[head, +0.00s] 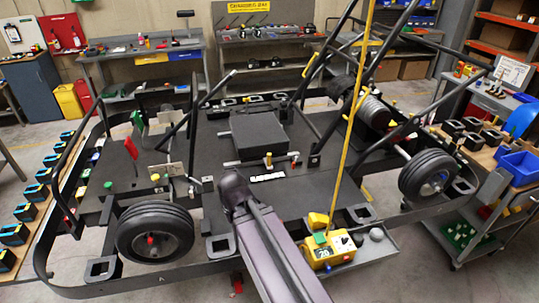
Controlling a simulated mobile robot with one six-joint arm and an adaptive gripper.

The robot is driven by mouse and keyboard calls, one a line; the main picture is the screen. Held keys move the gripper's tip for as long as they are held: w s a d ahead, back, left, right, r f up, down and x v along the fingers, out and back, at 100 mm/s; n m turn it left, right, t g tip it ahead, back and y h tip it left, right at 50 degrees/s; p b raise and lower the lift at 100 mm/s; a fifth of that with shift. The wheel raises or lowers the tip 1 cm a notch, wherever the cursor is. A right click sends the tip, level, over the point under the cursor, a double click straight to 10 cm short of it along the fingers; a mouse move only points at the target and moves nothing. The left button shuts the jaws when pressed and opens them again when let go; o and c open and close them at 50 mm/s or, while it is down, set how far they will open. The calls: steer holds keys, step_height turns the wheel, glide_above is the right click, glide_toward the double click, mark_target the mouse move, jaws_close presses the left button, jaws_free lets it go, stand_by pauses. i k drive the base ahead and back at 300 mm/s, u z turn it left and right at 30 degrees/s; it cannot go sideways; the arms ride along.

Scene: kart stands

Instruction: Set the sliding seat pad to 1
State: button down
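A dark, flat, box-like pad (258,133), which looks like the sliding seat pad, sits in the middle of the black kart frame. A crossbar with a brass-coloured knob (268,158) runs along its front side. In front of the bar lies a small pale strip (267,177) with dark marks, too small to read. I cannot tell which number the pad stands at. My arm reaches in from the bottom edge and ends in front of the pad, apart from it in the picture. No gripper fingers show.
A yellow control box (330,250) hangs on a yellow cable at the front right. Slanted roll bars (318,60) and wheels (155,231) flank the kart. A grey cart with blue bins (520,168) stands right. Battery-like blocks (25,212) line the left. Workbenches stand behind.

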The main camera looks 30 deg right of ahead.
mark_target(261, 136)
steer(key=k, duration=1.35)
steer(key=z, duration=0.55)
steer(key=i, duration=1.9)
steer(key=u, duration=0.2)
